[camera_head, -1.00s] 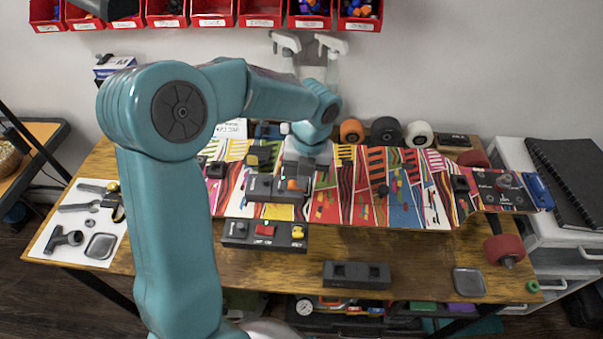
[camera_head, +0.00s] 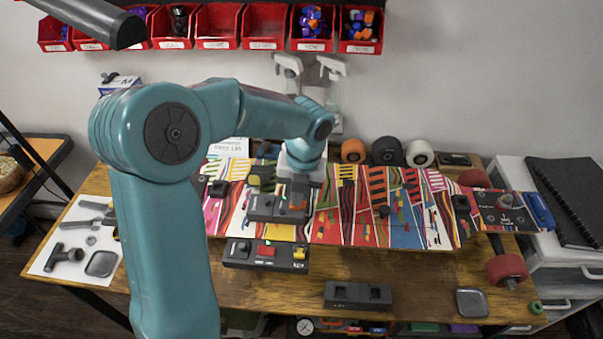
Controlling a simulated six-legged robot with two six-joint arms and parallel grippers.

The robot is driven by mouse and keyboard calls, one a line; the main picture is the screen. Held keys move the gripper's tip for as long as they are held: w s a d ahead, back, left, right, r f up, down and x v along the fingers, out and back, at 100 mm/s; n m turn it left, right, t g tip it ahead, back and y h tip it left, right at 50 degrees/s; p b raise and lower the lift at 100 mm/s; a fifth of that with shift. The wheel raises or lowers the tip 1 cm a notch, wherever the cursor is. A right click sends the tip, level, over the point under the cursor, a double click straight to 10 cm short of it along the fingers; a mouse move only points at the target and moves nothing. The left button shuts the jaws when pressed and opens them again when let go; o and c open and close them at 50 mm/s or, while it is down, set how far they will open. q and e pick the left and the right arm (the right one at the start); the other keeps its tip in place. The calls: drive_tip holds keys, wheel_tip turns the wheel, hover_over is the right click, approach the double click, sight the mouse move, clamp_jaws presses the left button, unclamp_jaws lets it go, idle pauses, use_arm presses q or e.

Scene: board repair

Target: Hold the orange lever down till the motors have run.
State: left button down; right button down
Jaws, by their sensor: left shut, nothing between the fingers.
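The orange lever (camera_head: 297,205) shows as a small orange-red patch on a dark grey box (camera_head: 262,208), which sits on the colourful patterned board (camera_head: 342,217). My left gripper (camera_head: 298,188) points down at the right end of this box, just above or at the lever. It is shut with nothing in it. The wrist partly hides the spot, so I cannot tell whether it touches the lever or how far down the lever is. Whether motors run cannot be seen. My right gripper is not in view.
A control box (camera_head: 265,256) with red and yellow parts lies in front of the board; a small green spot shows at its back edge. A black two-socket block (camera_head: 358,295) and a grey tray (camera_head: 471,303) lie nearer. Wheels (camera_head: 386,151) stand behind the board.

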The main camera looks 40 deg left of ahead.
sight(305, 204)
use_arm(q)
wheel_tip(305, 204, up, 16)
drive_tip(key=w+d+p, duration=0.1)
drive_tip(key=shift+w+d+f, duration=0.15)
drive_tip(key=shift+d, duration=0.05)
drive_tip(key=shift+d, duration=0.1)
